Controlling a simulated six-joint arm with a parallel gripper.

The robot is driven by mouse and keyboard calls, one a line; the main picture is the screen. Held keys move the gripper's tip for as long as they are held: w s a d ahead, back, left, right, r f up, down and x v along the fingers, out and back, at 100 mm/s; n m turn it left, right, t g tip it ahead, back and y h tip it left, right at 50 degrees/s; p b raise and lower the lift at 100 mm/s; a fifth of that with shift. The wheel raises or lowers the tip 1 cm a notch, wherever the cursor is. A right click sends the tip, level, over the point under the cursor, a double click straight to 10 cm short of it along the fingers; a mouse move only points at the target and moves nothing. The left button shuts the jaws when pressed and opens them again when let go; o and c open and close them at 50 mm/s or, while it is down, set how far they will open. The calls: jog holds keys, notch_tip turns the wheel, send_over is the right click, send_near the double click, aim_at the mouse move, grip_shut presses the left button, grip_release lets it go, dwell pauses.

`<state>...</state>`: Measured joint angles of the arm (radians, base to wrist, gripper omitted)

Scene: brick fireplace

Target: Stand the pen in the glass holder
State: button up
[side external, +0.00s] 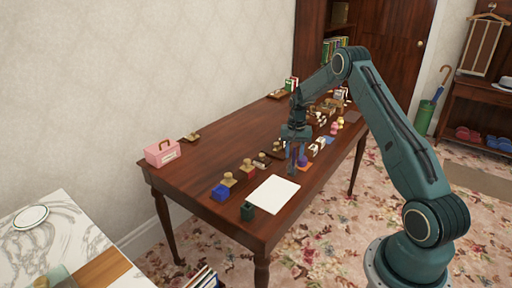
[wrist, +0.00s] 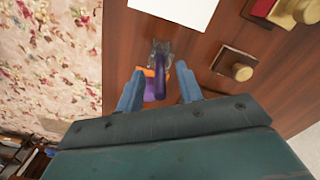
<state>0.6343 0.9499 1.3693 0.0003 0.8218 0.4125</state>
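My gripper (wrist: 159,68) is open in the wrist view, its two blue-grey fingers apart over the tabletop. A purple piece (wrist: 160,82) with an orange part beside it shows between the fingers, with gaps on both sides. I cannot tell whether it is the pen. A small grey, glassy-looking thing (wrist: 161,48) lies just beyond it; I cannot tell whether it is the glass holder. In the side view my gripper (side external: 297,172) points down over the table, next to the purple and orange thing (side external: 303,161). No pen can be made out for certain.
A white paper sheet (side external: 273,194) lies near the table's front end, with a dark green container (side external: 247,211) by its corner. A blue block (side external: 220,192), a pink box (side external: 162,153) and several wooden-knobbed items stand farther left. More small things crowd the far end of the wooden table (side external: 200,170).

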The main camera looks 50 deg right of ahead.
jog(key=shift+r, duration=0.1)
notch_tip(320, 180, up, 14)
dwell(0.9)
dwell(0.4)
jog(key=s+a+r+n+t+h, duration=0.1)
jog(key=s+a+r+n, duration=0.25)
jog(key=a+r, duration=0.55)
jog(key=s+a+r+n+t, duration=0.2)
jog(key=s+a+r, duration=0.4)
jog(key=a, duration=0.6)
jog(key=s+a+n+t, duration=0.1)
jog(key=s+a+n, duration=0.2)
jog(key=s+a, duration=0.3)
jog(key=s+a+n+t+y, duration=0.1)
jog(key=s+a+n, duration=0.2)
jog(key=s, duration=0.9)
jog(key=a, duration=0.3)
jog(key=shift+a+f+t, duration=0.25)
jog(key=shift+t, duration=0.05)
